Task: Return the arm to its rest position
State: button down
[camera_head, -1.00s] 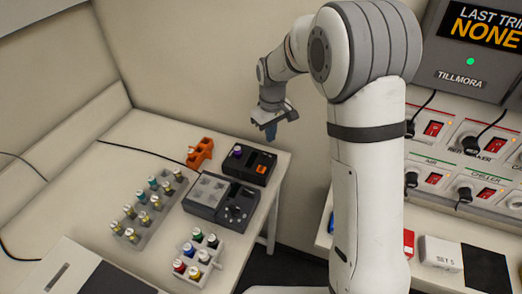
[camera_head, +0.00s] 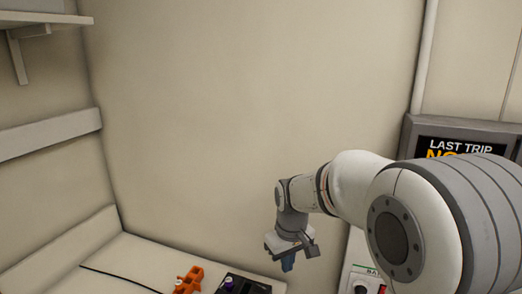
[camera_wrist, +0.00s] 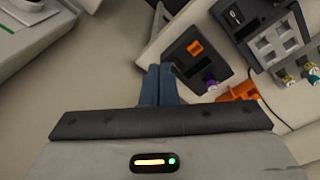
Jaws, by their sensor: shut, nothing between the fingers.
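My gripper (camera_head: 288,264) hangs at the end of my arm, pointing down, to the right of the bench devices in the head view. In the wrist view its two blue fingers (camera_wrist: 158,84) are together with nothing between them. My arm is bent and raised, reaching left from the large grey-and-white joint at the right of the head view. The gripper is apart from the bench and touches nothing that I can see.
A black device (camera_head: 243,286) and an orange holder (camera_head: 188,280) sit on the bench (camera_head: 130,262). The black device, with a purple-capped vial (camera_wrist: 211,86), also shows in the wrist view (camera_wrist: 190,58). A display panel (camera_head: 450,148) is at right. Bare wall fills the middle.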

jog(key=s+d+r+m+t, duration=0.1)
jog(key=s+d, duration=0.3)
jog(key=s, duration=0.6)
jog(key=s+d+r+m+t+b, duration=0.1)
jog(key=s+d+m, duration=0.3)
jog(key=s, duration=0.6)
jog(key=shift+d+r+m, duration=0.25)
jog(key=shift+r+m, duration=0.05)
jog(key=shift+r, duration=0.4)
